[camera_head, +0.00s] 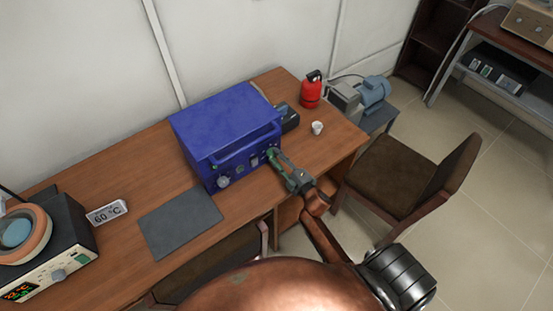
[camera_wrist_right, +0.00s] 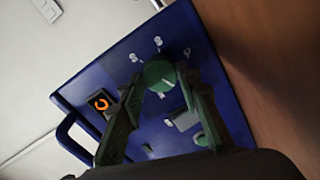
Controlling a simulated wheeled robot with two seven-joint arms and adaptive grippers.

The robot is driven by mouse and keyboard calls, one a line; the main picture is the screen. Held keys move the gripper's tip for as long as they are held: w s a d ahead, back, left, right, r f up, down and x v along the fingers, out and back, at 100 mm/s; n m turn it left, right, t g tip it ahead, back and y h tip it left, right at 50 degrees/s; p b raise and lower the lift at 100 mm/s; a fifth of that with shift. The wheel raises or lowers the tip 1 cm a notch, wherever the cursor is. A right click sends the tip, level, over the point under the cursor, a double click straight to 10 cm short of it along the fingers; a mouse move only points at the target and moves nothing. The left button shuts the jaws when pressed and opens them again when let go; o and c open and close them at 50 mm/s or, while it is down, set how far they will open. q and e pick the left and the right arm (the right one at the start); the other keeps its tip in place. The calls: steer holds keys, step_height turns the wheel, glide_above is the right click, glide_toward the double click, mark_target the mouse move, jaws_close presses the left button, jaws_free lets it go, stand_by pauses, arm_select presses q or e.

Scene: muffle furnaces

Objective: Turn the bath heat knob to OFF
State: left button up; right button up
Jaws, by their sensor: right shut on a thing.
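My right gripper (camera_head: 277,160) is at the right end of the front panel of a blue box-shaped unit (camera_head: 222,120). In the right wrist view its two fingers (camera_wrist_right: 161,84) are closed around a round green knob (camera_wrist_right: 158,72) with white marks around it. The marks are too blurred to read, and I cannot tell the knob's setting. A bath-like device (camera_head: 52,258) with an orange-rimmed round bowl stands at the far left, apart from my gripper. Its front has a lit display and a grey knob (camera_head: 58,275). My left gripper is not in view.
A white cup (camera_head: 317,128) and a red extinguisher (camera_head: 311,92) stand right of the blue unit. A brown chair (camera_head: 410,175) is beside the desk's right end.

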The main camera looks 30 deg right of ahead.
steer(key=shift+d+f+n, duration=0.1)
steer(key=shift+n, duration=0.4)
stand_by(0.3)
steer(key=o, duration=1.2)
steer(key=shift+c, duration=0.2)
steer(key=s, duration=0.8)
steer(key=s+d, duration=0.1)
steer(key=s, duration=0.3)
